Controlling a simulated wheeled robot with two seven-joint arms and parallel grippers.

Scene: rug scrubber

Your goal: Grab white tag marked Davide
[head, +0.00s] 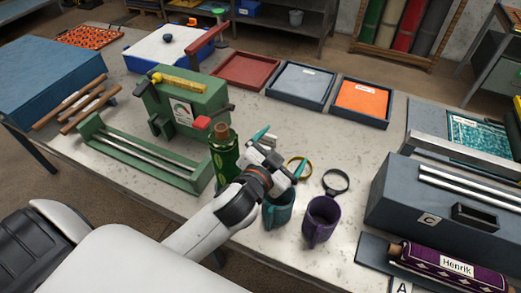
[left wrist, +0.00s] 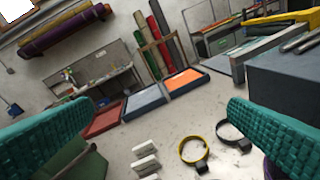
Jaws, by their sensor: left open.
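My left gripper (head: 280,150) is open above the table, with its two teal fingers spread apart; they also show at both sides of the left wrist view (left wrist: 160,118). Several small white blocks or tags (left wrist: 146,163) lie in a row on the table between the fingers in that view, below the gripper and apart from it. No writing on them can be read, so I cannot tell which is marked Davide. In the head view my gripper largely hides that spot. My right gripper is not in view.
A green bottle (head: 223,160), a teal mug (head: 278,211) and a purple mug (head: 320,220) stand close to my left arm. A yellow ring (left wrist: 194,152) and a black ring (left wrist: 231,133) lie beside the white pieces. A purple roll labelled Henrik (head: 425,262) lies at right.

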